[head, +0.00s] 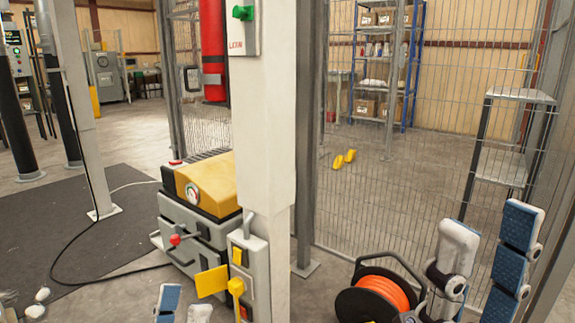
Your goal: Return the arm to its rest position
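My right gripper (490,238) is at the lower right of the head view. Its two blue-and-white fingers stand upright and wide apart, with nothing between them. My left gripper (184,304) shows only at the bottom edge, left of centre. Its two fingertips, one with a blue pad, are a little apart and nothing shows between them. Its lower part is cut off by the frame. Most of both arms is out of view, so their full pose cannot be told.
A white post (264,110) stands mid-view beside a grey machine with a yellow top (205,182). An orange cable reel (372,297) is left of my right gripper. Wire fencing (400,190) runs behind, with a small stand (503,165) at right. A dark mat (100,220) lies left.

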